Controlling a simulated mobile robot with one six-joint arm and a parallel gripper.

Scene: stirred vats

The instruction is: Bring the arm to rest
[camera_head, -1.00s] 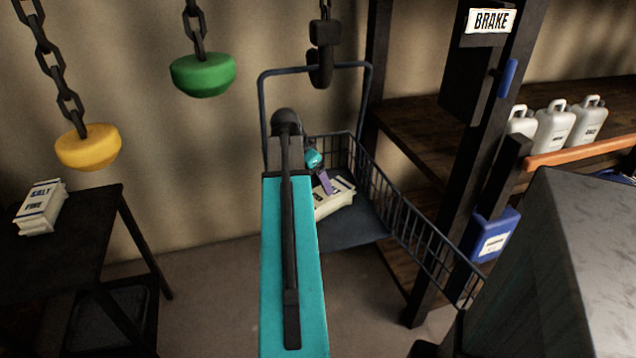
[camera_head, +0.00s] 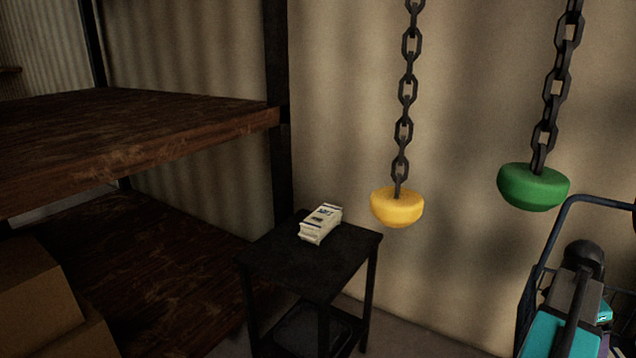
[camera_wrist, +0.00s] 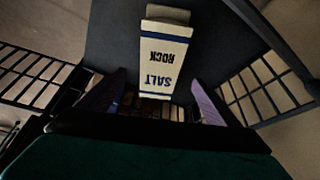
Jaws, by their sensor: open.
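My arm (camera_head: 562,335), teal with dark parts, shows at the lower right of the head view and reaches over the wire cart (camera_head: 553,235). In the wrist view my gripper (camera_wrist: 158,80) has its two purple fingers spread apart. A cream box labelled rock salt (camera_wrist: 164,60) lies on the dark cart floor (camera_wrist: 112,40), seen between and beyond the fingers. The fingers do not appear to hold it; the exact gap is hard to judge. Something blurred below the box is partly hidden by my gripper.
A yellow pull (camera_head: 398,207) and a green pull (camera_head: 533,187) hang on chains. A white salt packet (camera_head: 320,223) lies on a small black table (camera_head: 275,253). Wooden shelving (camera_head: 130,140) stands at left, with cardboard boxes (camera_head: 40,295) low down.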

